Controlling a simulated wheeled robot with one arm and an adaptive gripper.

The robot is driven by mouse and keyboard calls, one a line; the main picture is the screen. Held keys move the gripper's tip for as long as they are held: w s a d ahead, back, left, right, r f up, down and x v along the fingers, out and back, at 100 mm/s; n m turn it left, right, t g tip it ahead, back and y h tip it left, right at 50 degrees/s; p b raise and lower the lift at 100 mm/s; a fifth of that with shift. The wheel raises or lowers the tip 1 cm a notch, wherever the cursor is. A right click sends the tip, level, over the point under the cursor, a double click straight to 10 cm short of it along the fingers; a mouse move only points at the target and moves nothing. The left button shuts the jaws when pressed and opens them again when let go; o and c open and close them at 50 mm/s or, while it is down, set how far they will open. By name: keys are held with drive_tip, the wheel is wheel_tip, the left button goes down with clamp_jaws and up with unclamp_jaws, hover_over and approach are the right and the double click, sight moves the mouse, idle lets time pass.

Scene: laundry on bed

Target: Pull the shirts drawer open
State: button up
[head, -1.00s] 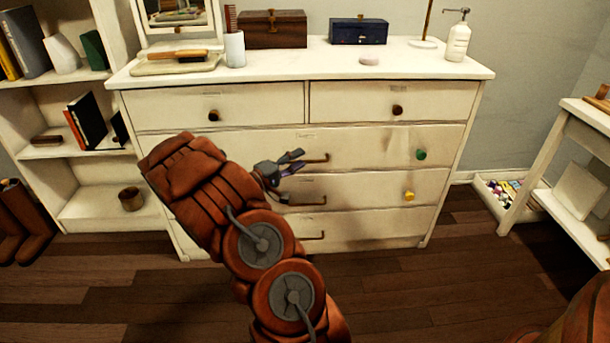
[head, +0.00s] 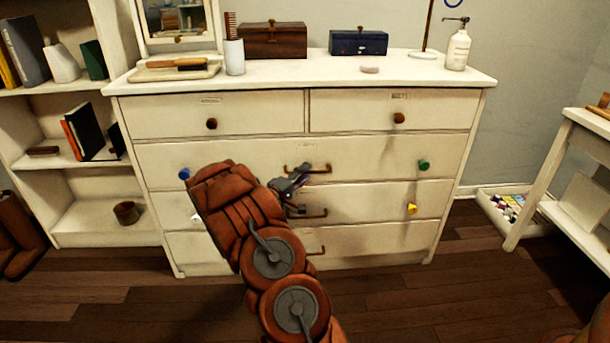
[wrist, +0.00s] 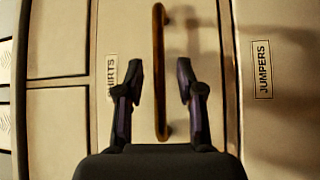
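The shirts drawer (head: 370,157) is the wide second-row drawer of the cream dresser, and it looks shut. Its bar handle (head: 306,168) is brass-brown. In the wrist view, the handle (wrist: 158,30) runs upright in the picture between my fingers, and the shirts label (wrist: 111,72) is partly hidden by the left finger. My gripper (head: 303,178) is in front of this drawer, close to the handle. In the wrist view, my gripper (wrist: 159,77) is open, with one finger on each side of the handle. I cannot tell how much depth separates fingertips and bar.
The jumpers drawer (head: 360,198) is directly below, with its own bar handle (head: 308,212). A blue knob (head: 184,174) and a green knob (head: 424,164) sit at the shirts drawer's ends. A white side table (head: 570,135) stands right. Wooden floor in front is clear.

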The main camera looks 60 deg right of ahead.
drive_tip(key=shift+s+d+r, duration=0.1)
drive_tip(key=shift+d, duration=0.35)
clamp_jaws()
idle(0.5)
